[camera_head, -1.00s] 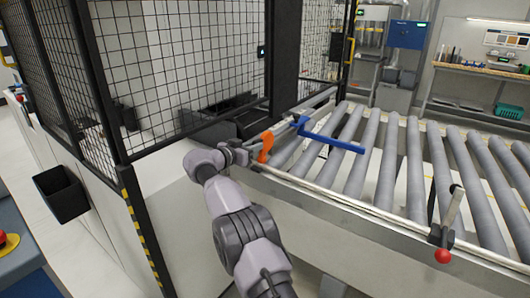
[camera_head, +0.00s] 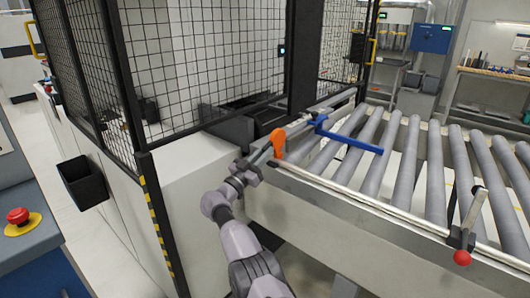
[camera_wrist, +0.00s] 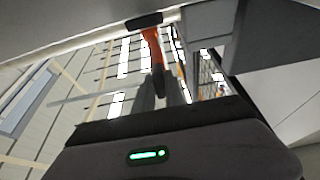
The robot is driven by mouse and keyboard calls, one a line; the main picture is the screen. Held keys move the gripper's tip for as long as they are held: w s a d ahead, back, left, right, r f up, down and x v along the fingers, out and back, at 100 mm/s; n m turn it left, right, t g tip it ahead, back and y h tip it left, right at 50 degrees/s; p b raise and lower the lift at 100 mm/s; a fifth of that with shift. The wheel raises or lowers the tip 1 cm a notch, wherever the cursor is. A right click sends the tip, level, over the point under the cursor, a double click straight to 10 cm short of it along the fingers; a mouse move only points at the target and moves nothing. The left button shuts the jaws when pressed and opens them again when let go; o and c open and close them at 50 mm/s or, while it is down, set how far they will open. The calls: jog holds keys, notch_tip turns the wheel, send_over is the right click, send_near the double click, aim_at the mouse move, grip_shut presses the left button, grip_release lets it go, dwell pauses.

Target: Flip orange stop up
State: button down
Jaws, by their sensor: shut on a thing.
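The orange stop (camera_head: 278,143) stands at the near left corner of the roller conveyor, by the end of its front rail. My gripper (camera_head: 266,154) is just left of and below it, with the fingertips at its lower end. In the wrist view, the stop (camera_wrist: 152,46) runs down between my two grey fingers (camera_wrist: 160,88), which are shut on it. The exact contact is partly hidden by the fingers.
A blue stop bar (camera_head: 345,138) reaches over the rollers (camera_head: 350,160). A lever with a red knob (camera_head: 462,257) is on the rail at right. A mesh guard (camera_head: 200,60) with a black post stands behind and left.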

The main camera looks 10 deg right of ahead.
dwell(0.4)
jog(key=c, duration=1.4)
grip_release()
jog(key=shift+d, duration=0.1)
jog(key=p, duration=0.1)
jog(key=a+p, duration=0.1)
jog(key=p, duration=0.1)
jog(key=shift+s+a+r, duration=0.1)
jog(key=shift+s, duration=0.25)
jog(key=p+v, duration=0.3)
jog(key=p, duration=0.2)
jog(key=shift+s+a+r, duration=0.1)
jog(key=shift+s+a, duration=0.05)
jog(key=shift+a, duration=0.05)
jog(key=f+p+v, duration=0.1)
jog(key=p+v, duration=0.1)
jog(key=v, duration=1.1)
jog(key=shift+d+p, duration=0.25)
jog(key=shift+p, duration=0.15)
